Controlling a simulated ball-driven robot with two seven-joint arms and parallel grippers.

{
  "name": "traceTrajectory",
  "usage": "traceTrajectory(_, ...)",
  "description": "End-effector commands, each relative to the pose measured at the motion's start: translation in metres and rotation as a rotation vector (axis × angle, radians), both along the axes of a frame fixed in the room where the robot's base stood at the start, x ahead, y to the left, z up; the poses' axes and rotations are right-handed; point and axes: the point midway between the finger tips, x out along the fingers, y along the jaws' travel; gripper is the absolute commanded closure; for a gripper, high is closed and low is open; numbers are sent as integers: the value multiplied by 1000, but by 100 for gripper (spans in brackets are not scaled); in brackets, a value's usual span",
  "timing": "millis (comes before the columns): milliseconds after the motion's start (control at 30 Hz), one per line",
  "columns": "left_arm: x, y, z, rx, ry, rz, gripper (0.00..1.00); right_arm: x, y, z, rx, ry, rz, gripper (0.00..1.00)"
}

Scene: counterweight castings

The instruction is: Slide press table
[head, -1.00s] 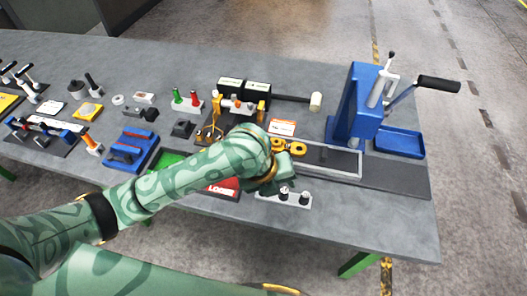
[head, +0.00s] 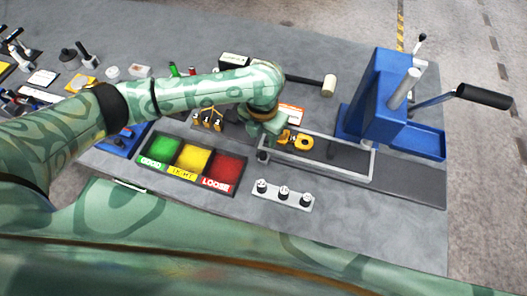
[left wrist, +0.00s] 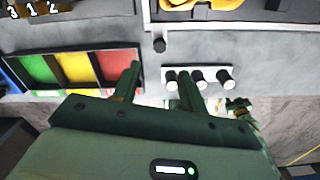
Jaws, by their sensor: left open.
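The press table is a grey rectangular frame (head: 345,176) lying on a dark rail, left of and in front of the blue press (head: 375,100). Yellow castings (head: 303,142) sit at its left end; its edge also shows at the top of the left wrist view (left wrist: 215,25). A small dark knob (head: 262,156) sticks out at its left end and shows in the left wrist view (left wrist: 159,45). My left gripper (head: 263,138) is over that end, open and empty; in the left wrist view its fingers (left wrist: 158,82) are apart, below the knob in the picture.
A tray with green, yellow and red bins (head: 195,163) lies left of the slide. A plate with three black-and-white knobs (head: 285,195) lies in front. A mallet (head: 328,85) lies behind. The dark rail (head: 415,185) is clear on the right.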

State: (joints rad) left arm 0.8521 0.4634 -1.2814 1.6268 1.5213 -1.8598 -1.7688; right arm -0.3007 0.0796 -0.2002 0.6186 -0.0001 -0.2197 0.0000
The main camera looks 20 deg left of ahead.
Motion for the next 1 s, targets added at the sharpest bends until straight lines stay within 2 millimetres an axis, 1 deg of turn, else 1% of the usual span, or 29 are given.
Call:
traceTrajectory(33,-1,0,-18,0,4,2,57,1,0,-7,0,-1,0,64)
traceTrajectory(200,0,-1,-58,-1,1,1,57,1,0,-17,0,0,0,64)
traceTrajectory(300,0,0,-76,0,1,1,57,0,0,-21,0,1,0,64)
traceTrajectory(400,0,0,-88,0,0,1,57,-1,0,-24,0,3,0,64)
traceTrajectory(567,1,0,-97,-1,-3,0,57,-2,0,-25,0,5,0,64)
traceTrajectory(800,1,0,-97,0,-3,0,57,1,0,-25,0,1,0,64)
traceTrajectory(833,1,0,-97,0,-3,0,60,1,0,-25,0,1,0,64)
traceTrajectory(867,1,0,-97,0,-3,0,68,1,0,-25,0,1,0,64)
traceTrajectory(900,1,0,-97,0,-3,0,79,1,0,-25,0,1,0,64)
traceTrajectory(967,1,0,-97,-1,-3,0,96,1,0,-25,0,1,0,64)
traceTrajectory(1000,1,0,-97,-1,-3,0,100,1,0,-25,0,1,0,64)
